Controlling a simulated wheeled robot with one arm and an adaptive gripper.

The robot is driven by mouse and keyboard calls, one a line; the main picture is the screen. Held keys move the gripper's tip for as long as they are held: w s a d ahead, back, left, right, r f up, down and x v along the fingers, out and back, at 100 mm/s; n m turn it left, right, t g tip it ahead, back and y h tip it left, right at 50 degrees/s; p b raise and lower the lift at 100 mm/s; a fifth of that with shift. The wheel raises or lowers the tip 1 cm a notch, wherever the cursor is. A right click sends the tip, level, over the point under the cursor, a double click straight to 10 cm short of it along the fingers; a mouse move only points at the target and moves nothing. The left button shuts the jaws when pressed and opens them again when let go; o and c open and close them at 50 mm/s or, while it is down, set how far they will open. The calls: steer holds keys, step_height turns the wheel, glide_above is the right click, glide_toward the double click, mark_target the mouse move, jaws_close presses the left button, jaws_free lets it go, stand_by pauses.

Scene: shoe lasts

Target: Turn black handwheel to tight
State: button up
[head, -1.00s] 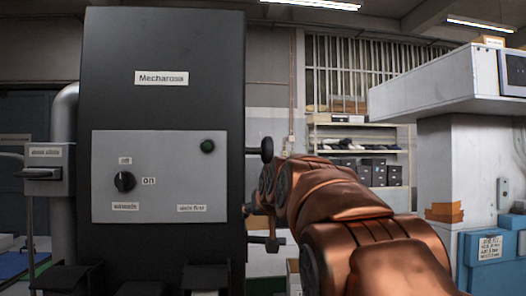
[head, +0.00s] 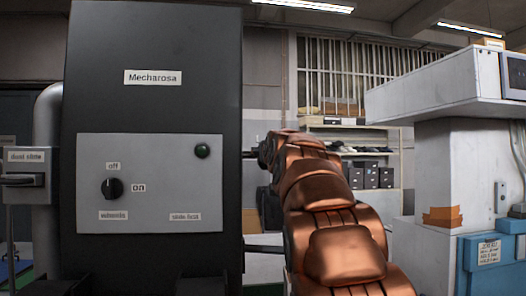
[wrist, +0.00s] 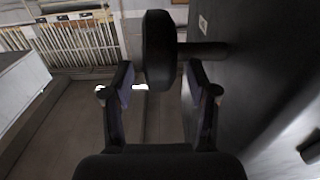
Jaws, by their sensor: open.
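A black handwheel (wrist: 158,48) shows edge-on in the wrist view, on a dark shaft (wrist: 203,50) running right to the black machine side. My gripper (wrist: 160,78) is open. In the head view, a short shaft (head: 249,155) sticks out of the machine's right side. A dark piece at its end is mostly hidden by my copper arm. No "tight" mark is readable.
A lower rod (head: 264,248) sticks out right. A white machine (head: 450,95) stands right, shelves (head: 360,140) behind.

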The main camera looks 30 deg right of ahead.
steer(key=shift+p+x, duration=0.7)
steer(key=shift+x, duration=1.5)
jaws_close()
steer(key=shift+r, duration=0.1)
steer(key=shift+r+g+p, duration=0.1)
steer(key=shift+g+p, duration=0.2)
steer(key=shift+p, duration=0.4)
steer(key=shift+r+p, duration=0.15)
steer(key=shift+p, duration=0.35)
steer(key=g+y+p, duration=0.1)
steer(key=g+p, duration=0.1)
steer(key=p, duration=0.2)
steer(key=shift+w, duration=0.15)
steer(key=shift+f+g+y+p, duration=0.25)
steer(key=shift+g+y+p, duration=0.15)
steer(key=shift+g+p, duration=0.65)
steer(key=shift+f+g+y+p, duration=0.25)
steer(key=shift+g+p, duration=0.2)
steer(key=shift+p, duration=0.6)
